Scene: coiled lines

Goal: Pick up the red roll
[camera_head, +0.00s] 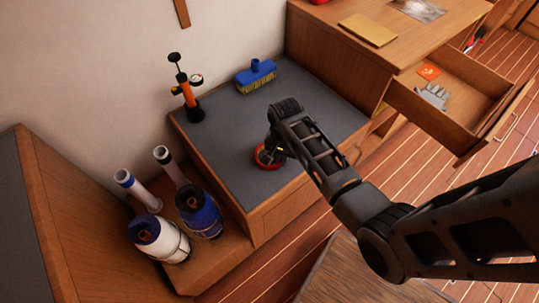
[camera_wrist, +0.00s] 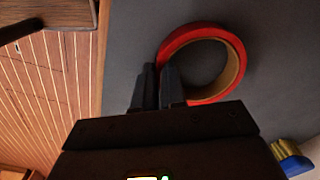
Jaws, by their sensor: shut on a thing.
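The red roll (camera_wrist: 232,44) is a ring of red tape with a tan inner core. It lies on the grey top of a low wooden cabinet. My gripper (camera_wrist: 158,72) is at the roll's near left side in the wrist view, its two dark fingers close together with the roll's wall between them. In the head view, the red roll (camera_head: 261,161) shows only in part, as my gripper (camera_head: 273,150) and wrist cover the rest of it. I cannot tell any gap between the roll and the surface.
A blue brush (camera_head: 256,76) and an orange pump (camera_head: 187,90) stand at the back of the grey top (camera_head: 225,135). Blue and white bottles (camera_head: 160,240) stand on a lower ledge at left. An open drawer (camera_head: 445,120) juts out at right.

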